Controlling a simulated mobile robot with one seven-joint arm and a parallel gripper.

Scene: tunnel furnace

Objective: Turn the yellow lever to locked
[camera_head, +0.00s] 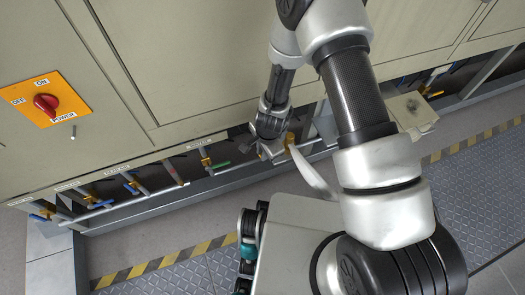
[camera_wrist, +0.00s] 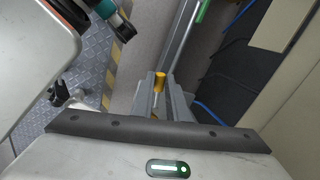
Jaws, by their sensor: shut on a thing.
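The yellow lever (camera_wrist: 160,80) shows in the wrist view as a short yellow piece at the tips of my gripper (camera_wrist: 163,100). The grey fingers are shut on it and hide its lower part. In the head view my gripper (camera_head: 268,150) is low at the front of the beige cabinet, among the pipes under its panels. A small yellow piece (camera_head: 290,139) shows just right of the fingers there. I cannot tell from these views which way the lever is turned, and no lock mark is readable.
An orange plate with a red power switch (camera_head: 46,103) is at the left. A beige box (camera_head: 411,112) stands at the right. The grated floor (camera_head: 172,282) is in front.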

